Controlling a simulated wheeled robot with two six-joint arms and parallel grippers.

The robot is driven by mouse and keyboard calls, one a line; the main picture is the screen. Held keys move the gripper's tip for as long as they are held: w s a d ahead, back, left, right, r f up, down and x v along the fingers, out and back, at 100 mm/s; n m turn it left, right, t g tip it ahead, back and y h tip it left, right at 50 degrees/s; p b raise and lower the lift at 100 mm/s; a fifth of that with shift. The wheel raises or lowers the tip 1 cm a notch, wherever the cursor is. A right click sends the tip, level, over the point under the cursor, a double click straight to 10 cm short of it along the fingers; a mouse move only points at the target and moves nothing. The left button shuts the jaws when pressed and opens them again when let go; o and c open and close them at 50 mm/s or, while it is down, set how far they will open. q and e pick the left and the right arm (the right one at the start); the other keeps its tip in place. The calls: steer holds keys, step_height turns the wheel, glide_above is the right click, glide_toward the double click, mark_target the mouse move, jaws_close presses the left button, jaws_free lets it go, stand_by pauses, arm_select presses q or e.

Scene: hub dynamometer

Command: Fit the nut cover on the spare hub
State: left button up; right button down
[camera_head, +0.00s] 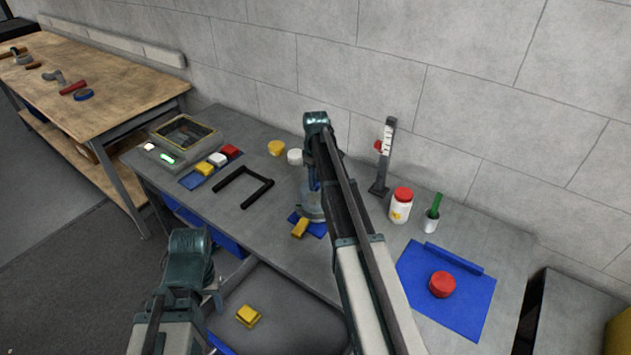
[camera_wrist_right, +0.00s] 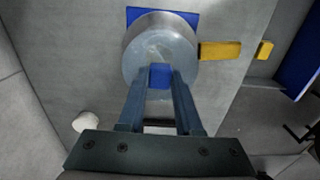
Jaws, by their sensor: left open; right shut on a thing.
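The spare hub is a round grey, glassy-looking body (camera_head: 311,207) on a blue pad near the table's middle; it also shows in the right wrist view (camera_wrist_right: 160,32). My right gripper (camera_head: 314,186) stands above it, pointing down. In the right wrist view, my right gripper (camera_wrist_right: 160,78) is shut on a small blue piece (camera_wrist_right: 160,75), apparently the nut cover. The blue piece is over the hub's near part in that view; whether they touch I cannot tell. My left gripper (camera_head: 207,285) is open at the lower left, in front of the table, its fingertips mostly hidden.
A yellow block (camera_head: 299,228) lies close beside the hub. A black U-shaped frame (camera_head: 243,188) is to its left. Yellow (camera_head: 276,147) and white (camera_head: 295,157) caps stand behind. A gauge stand (camera_head: 381,160), red-lidded jar (camera_head: 401,206) and blue mat (camera_head: 470,315) are to the right.

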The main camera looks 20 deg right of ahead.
steer(key=shift+f+b, duration=0.55)
steer(key=shift+f, duration=0.05)
steer(key=c, duration=0.9)
jaws_free()
steer(key=shift+o, duration=0.2)
steer(key=shift+r, duration=0.1)
step_height(320, 180, up, 11)
steer(key=p, duration=1.1)
steer(key=s+a+f+b, duration=0.3)
steer(key=s+a, duration=0.6)
steer(key=s+a+f+m+h+b, duration=0.1)
steer(key=s+a+f+b, duration=0.2)
steer(key=s+a, duration=0.7)
steer(key=s+a+f+m+b, duration=0.1)
steer(key=s+a+f+b, duration=0.3)
steer(key=s+a, duration=0.5)
steer(key=shift+s+a, duration=0.4)
steer(key=shift+s, duration=0.15)
